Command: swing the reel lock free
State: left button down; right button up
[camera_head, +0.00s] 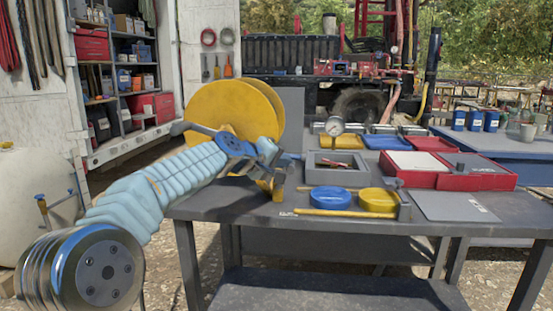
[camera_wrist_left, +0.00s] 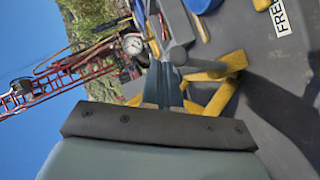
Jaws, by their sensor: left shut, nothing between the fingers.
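The big yellow reel (camera_head: 222,112) stands at the left end of the grey table, partly behind my left arm. My left gripper (camera_head: 270,179) is shut and empty beside a small yellow piece (camera_head: 277,191) at the table's left part, which may be the reel lock. In the left wrist view, my left gripper's fingers (camera_wrist_left: 168,88) are close to angled yellow bars (camera_wrist_left: 222,84) and a grey rounded post (camera_wrist_left: 180,56). I cannot tell whether they touch. A white label reading "FREE" (camera_wrist_left: 281,18) lies on the table there. My right gripper is out of view.
A blue disc (camera_head: 330,198), a yellow disc (camera_head: 378,199) and a yellow rod (camera_head: 345,213) lie right of the gripper. Behind are a grey tray (camera_head: 337,177), a gauge (camera_head: 334,126) and a red case (camera_head: 450,180).

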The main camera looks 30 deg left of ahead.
pick_arm(q)
jog(key=shift+w+d+f, duration=0.2)
jog(key=shift+w+d, duration=0.05)
jog(key=shift+d, duration=0.25)
jog(key=shift+w+d+f, duration=0.2)
jog(key=shift+d, duration=0.3)
jog(key=shift+w+d+f, duration=0.2)
jog(key=shift+w+d, duration=0.05)
jog(key=shift+d, duration=0.25)
dwell(0.7)
jog(key=shift+r+p, duration=0.8)
jog(key=shift+r, duration=0.05)
jog(key=s+r, duration=0.8)
jog(key=s, duration=0.2)
jog(key=shift+a+r+p, duration=0.25)
jog(key=shift+a+p, duration=0.05)
